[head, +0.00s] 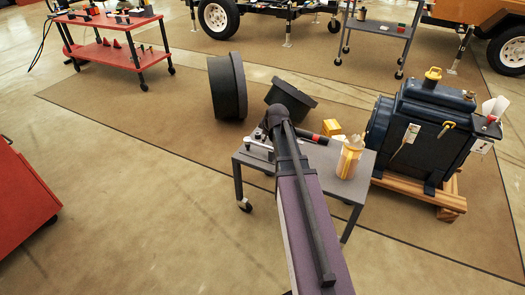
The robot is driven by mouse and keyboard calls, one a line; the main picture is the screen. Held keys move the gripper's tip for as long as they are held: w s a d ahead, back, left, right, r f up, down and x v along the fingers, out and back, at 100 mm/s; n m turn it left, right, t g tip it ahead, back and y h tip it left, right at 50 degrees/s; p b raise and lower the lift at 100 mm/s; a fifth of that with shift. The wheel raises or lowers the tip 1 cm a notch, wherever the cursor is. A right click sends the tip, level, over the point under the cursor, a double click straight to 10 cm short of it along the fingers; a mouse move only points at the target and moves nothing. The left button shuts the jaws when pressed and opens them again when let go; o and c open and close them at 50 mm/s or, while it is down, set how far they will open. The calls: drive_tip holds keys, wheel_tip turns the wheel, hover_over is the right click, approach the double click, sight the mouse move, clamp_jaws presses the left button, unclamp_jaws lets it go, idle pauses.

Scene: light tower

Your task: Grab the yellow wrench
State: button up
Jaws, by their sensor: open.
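I cannot make out a yellow wrench for certain in the head view. A small grey cart (345,186) stands below my arm. A yellow block-like item (331,127) sits near its back edge, too small to identify. A silver tool, perhaps a wrench (258,144), lies at its left edge. A red-and-black tool (311,136) lies near the middle, partly behind my arm. My arm reaches over the cart from the bottom of the view. No gripper fingers show; my arm's own links may hide them and part of the cart top.
A yellow-and-white container (350,156) stands on the cart's right side. A dark blue machine (425,130) on a wooden pallet (450,202) is close to the right. Dark round parts (227,87) lie behind. A red cabinet (20,200) is at left; floor between is clear.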

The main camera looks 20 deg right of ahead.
sight(262, 145)
drive_tip(key=shift+b+x, duration=2.7)
drive_tip(key=shift+x, duration=0.8)
drive_tip(key=shift+f, duration=0.1)
drive_tip(key=b+x, duration=0.3)
drive_tip(key=shift+s+d+f, duration=0.1)
drive_tip(key=shift+s+d, duration=0.1)
drive_tip(key=shift+b+x, duration=0.85)
drive_tip(key=shift+x, duration=0.15)
clamp_jaws()
